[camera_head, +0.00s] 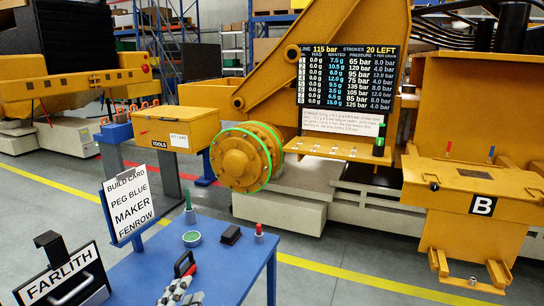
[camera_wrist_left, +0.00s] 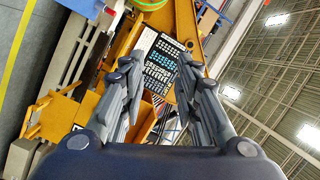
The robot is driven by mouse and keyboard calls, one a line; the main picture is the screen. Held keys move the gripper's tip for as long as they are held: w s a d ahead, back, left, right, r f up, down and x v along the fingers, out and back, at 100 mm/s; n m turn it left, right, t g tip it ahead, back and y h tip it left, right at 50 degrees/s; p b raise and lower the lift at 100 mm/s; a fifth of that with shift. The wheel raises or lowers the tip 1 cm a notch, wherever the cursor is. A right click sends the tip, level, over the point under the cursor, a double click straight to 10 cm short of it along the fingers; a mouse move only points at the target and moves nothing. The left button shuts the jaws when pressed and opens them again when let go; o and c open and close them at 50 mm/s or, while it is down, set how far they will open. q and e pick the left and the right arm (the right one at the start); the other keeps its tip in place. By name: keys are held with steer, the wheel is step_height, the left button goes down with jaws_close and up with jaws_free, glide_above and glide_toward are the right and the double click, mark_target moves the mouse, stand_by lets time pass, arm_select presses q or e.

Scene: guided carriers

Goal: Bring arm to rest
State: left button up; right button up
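The wrist is tilted, so the board (camera_wrist_left: 161,66) and ceiling lights show beyond the fingers. My right gripper is in neither view.
A FARLITH sign (camera_head: 62,283) stands at lower left. Yellow machinery with a green-ringed hub (camera_head: 239,160) and box B (camera_head: 470,192) stands behind.

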arm_select(q)
steer(key=s+a+f+n+g+y, duration=0.35)
steer(key=s+f+n+g, duration=0.45)
steer(key=f, duration=0.5)
steer(key=s+d+f+n+g+h, duration=0.1)
steer(key=s+f+n+g, duration=0.2)
steer(key=s, duration=0.6)
steer(key=s+f+n+g+h, duration=0.1)
steer(key=s+f+g, duration=0.2)
steer(key=s+f, duration=0.45)
steer(key=s+f+g+b, duration=0.1)
steer(key=s+f+b, duration=0.15)
steer(key=f, duration=1.15)
steer(key=s+f+b, duration=0.1)
steer(key=f+b, duration=0.2)
steer(key=f, duration=1.2)
steer(key=s+a+f+b, duration=0.1)
steer(key=s+f+b, duration=0.1)
steer(key=s+f, duration=0.6)
steer(key=s+a+f+g+b, duration=0.1)
steer(key=s+f+b, duration=0.1)
steer(key=s+f, duration=0.7)
step_height(320, 180, down, 5)
steer(key=shift+a+r+m+g, duration=0.1)
steer(key=shift+a+m+g, duration=0.2)
steer(key=shift+a, duration=0.05)
